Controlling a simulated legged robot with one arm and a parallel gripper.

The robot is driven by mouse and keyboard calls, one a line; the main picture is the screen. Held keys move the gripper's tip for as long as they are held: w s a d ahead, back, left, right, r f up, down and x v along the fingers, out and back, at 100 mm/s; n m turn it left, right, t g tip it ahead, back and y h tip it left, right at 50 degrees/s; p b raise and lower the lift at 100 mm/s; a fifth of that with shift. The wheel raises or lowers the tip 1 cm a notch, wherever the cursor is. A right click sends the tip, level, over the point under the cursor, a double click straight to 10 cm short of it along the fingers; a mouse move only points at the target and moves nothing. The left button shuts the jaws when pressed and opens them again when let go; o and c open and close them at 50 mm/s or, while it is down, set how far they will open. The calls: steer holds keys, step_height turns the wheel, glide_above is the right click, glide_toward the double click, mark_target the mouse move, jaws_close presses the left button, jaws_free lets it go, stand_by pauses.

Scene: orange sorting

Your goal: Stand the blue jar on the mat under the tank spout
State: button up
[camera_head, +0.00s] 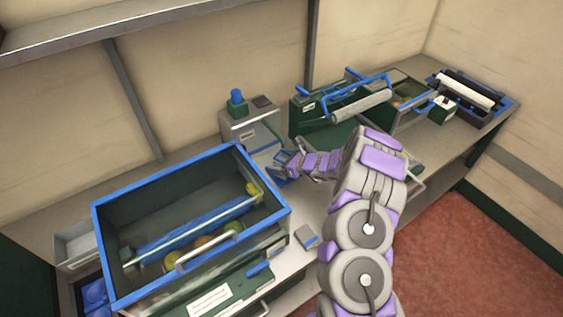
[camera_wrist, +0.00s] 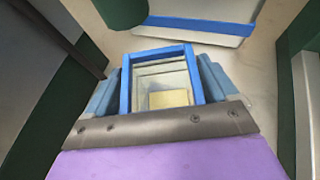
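In the wrist view the square blue-rimmed jar (camera_wrist: 125,92) sits between my gripper's fingers (camera_wrist: 160,85), which lie against its two sides. I look down into it; a pale yellowish patch shows at the bottom. In the head view my gripper (camera_head: 283,168) is in front of the grey tank (camera_head: 252,130) with a blue knob on top, low over the bench. The jar is mostly hidden there. A pale plate with a blue edge (camera_wrist: 205,36) lies beyond the jar in the wrist view; I cannot tell whether it is the mat. The spout is not clear.
A large blue-rimmed bin (camera_head: 95,235) with several fruits stands at the left. A green machine with a roller (camera_head: 325,112) stands right of the tank. A small grey-blue block (camera_head: 307,237) lies on the bench (camera_head: 310,205). More equipment lines the bench's far right.

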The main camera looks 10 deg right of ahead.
steer(key=shift+a, duration=0.2)
steer(key=p+v, duration=0.2)
steer(key=v, duration=1)
steer(key=shift+d, duration=0.4)
steer(key=shift+s, duration=0.1)
